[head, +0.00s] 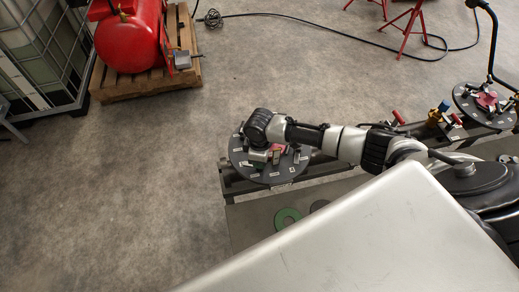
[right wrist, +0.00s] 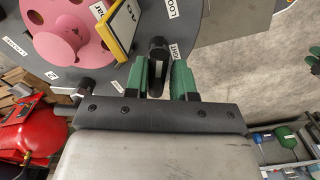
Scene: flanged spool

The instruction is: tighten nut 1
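A dark round plate (head: 240,157) with a pink spool (right wrist: 75,35) and white labels is mounted on a grey stand. My right arm reaches across to it in the head view. In the right wrist view my right gripper (right wrist: 159,80) has green-padded fingers on both sides of a dark, round-headed nut handle (right wrist: 157,55). The nut's number is not readable. In the head view my wrist hides part of the plate. My left gripper is not in view.
A yellow-framed sign (right wrist: 118,28) stands close to the left finger. Other dark nuts (right wrist: 86,87) sit around the plate. A red tank (head: 130,38) on a pallet stands at the back left. A second round plate (head: 470,100) is at the right. The floor at left is clear.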

